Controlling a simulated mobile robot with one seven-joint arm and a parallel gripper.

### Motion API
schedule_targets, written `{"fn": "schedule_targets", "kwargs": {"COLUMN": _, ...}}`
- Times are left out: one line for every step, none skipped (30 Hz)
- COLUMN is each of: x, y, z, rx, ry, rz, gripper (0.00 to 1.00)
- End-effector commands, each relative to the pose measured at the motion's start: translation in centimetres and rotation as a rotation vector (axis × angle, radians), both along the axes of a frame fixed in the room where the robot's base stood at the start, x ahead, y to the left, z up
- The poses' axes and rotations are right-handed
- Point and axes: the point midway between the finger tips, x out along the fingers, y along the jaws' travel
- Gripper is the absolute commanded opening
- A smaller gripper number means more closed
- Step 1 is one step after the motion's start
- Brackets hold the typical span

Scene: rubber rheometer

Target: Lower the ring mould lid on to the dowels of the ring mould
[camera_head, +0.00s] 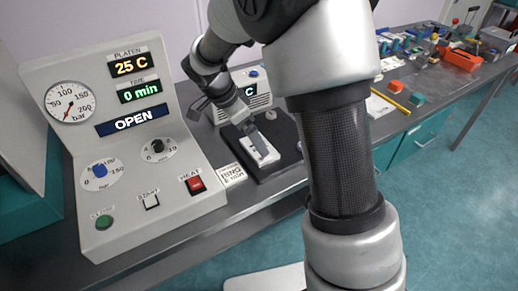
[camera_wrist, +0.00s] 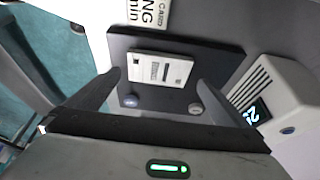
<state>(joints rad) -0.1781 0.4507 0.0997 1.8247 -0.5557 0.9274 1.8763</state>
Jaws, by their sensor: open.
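A pale rectangular piece (camera_head: 262,157) lies on a dark base (camera_head: 290,150) on the bench. In the wrist view the same piece (camera_wrist: 176,71) shows small markings and a grey slot; I cannot tell whether it is the ring mould lid, the ring mould or both stacked. Dowels are not distinguishable. My gripper (camera_head: 258,138) is over this piece in the head view. In the wrist view my gripper (camera_wrist: 157,88) is open, one finger to each side, with the piece beyond the tips and nothing clearly held.
Two round knobs (camera_wrist: 130,100) (camera_wrist: 195,108) stand on the dark base. A white unit with a display (camera_wrist: 275,100) is close on the right. A printed card (camera_head: 231,174) lies beside the base. A large control panel (camera_head: 130,150) stands to the left, reading OPEN.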

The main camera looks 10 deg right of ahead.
Motion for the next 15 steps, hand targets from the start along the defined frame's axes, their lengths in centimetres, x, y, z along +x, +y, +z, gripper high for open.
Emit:
{"fn": "schedule_targets", "kwargs": {"x": 0.0, "y": -0.2, "z": -0.3, "rx": -0.001, "ry": 0.002, "rz": -0.001, "gripper": 1.0}}
{"fn": "schedule_targets", "kwargs": {"x": 0.0, "y": -0.3, "z": -0.5, "rx": -0.001, "ry": 0.003, "rz": -0.001, "gripper": 1.0}}
{"fn": "schedule_targets", "kwargs": {"x": 0.0, "y": -0.6, "z": -1.0, "rx": -0.001, "ry": 0.003, "rz": -0.001, "gripper": 1.0}}
{"fn": "schedule_targets", "kwargs": {"x": 0.0, "y": -0.8, "z": -1.3, "rx": 0.0, "ry": 0.003, "rz": -0.002, "gripper": 1.0}}
{"fn": "schedule_targets", "kwargs": {"x": 0.0, "y": -1.0, "z": -1.8, "rx": 0.0, "ry": 0.004, "rz": -0.003, "gripper": 1.0}}
{"fn": "schedule_targets", "kwargs": {"x": 0.1, "y": -1.3, "z": -2.3, "rx": -0.001, "ry": 0.006, "rz": -0.002, "gripper": 1.0}}
{"fn": "schedule_targets", "kwargs": {"x": 0.1, "y": -1.5, "z": -2.7, "rx": 0.0, "ry": 0.004, "rz": -0.001, "gripper": 1.0}}
{"fn": "schedule_targets", "kwargs": {"x": 0.2, "y": -1.7, "z": -3.2, "rx": -0.001, "ry": 0.005, "rz": -0.001, "gripper": 1.0}}
{"fn": "schedule_targets", "kwargs": {"x": 0.3, "y": -1.9, "z": -3.8, "rx": 0.0, "ry": 0.005, "rz": -0.002, "gripper": 1.0}}
{"fn": "schedule_targets", "kwargs": {"x": 0.3, "y": -2.0, "z": -4.1, "rx": 0.0, "ry": 0.004, "rz": -0.002, "gripper": 1.0}}
{"fn": "schedule_targets", "kwargs": {"x": 0.4, "y": -2.1, "z": -4.3, "rx": -0.001, "ry": 0.002, "rz": -0.001, "gripper": 1.0}}
{"fn": "schedule_targets", "kwargs": {"x": 0.5, "y": -2.2, "z": -4.5, "rx": 0.0, "ry": 0.001, "rz": 0.0, "gripper": 1.0}}
{"fn": "schedule_targets", "kwargs": {"x": 0.5, "y": -2.2, "z": -4.6, "rx": 0.0, "ry": 0.001, "rz": 0.0, "gripper": 1.0}}
{"fn": "schedule_targets", "kwargs": {"x": 0.5, "y": -2.2, "z": -4.6, "rx": 0.0, "ry": 0.001, "rz": 0.0, "gripper": 1.0}}
{"fn": "schedule_targets", "kwargs": {"x": 0.5, "y": -2.2, "z": -4.5, "rx": 0.0, "ry": 0.0, "rz": 0.0, "gripper": 1.0}}
